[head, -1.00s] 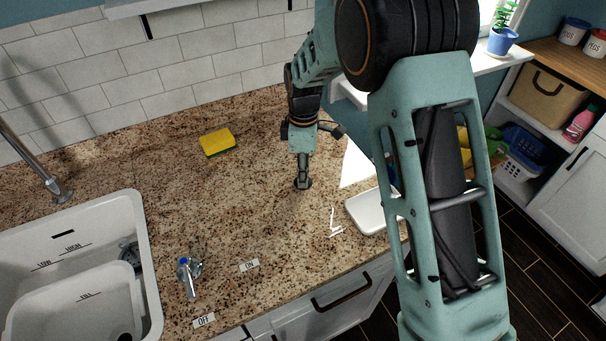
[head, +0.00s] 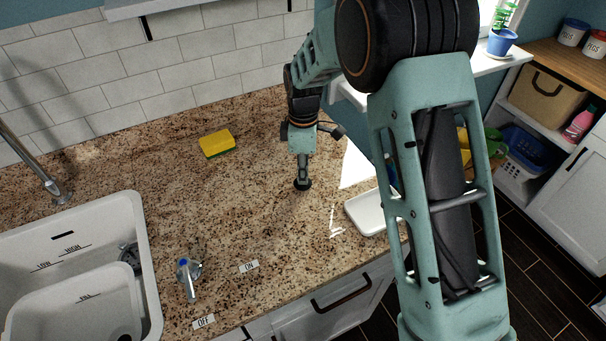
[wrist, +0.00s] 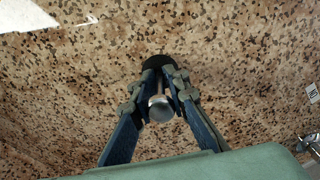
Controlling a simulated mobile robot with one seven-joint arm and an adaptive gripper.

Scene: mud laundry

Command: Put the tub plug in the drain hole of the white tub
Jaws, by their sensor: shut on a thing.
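The tub plug (head: 302,185) is a dark disc with a pale metal knob, low over the granite counter to the right of the sink. In the wrist view the black plug (wrist: 158,63) sits at the fingertips, its round metal knob (wrist: 161,108) between the fingers. My gripper (head: 303,173) points down and is shut on the plug; it also shows in the wrist view (wrist: 160,80). I cannot tell whether the plug touches the counter. The white tub (head: 70,295) stands in the sink at the lower left. Its dark drain hole (head: 125,338) is partly cut off by the picture's bottom edge.
A yellow and green sponge (head: 217,143) lies behind and left of my gripper. A blue-topped tap handle (head: 187,275) stands by the sink's right rim. A white dish (head: 366,213) is at the counter's right. The counter between gripper and sink is mostly clear.

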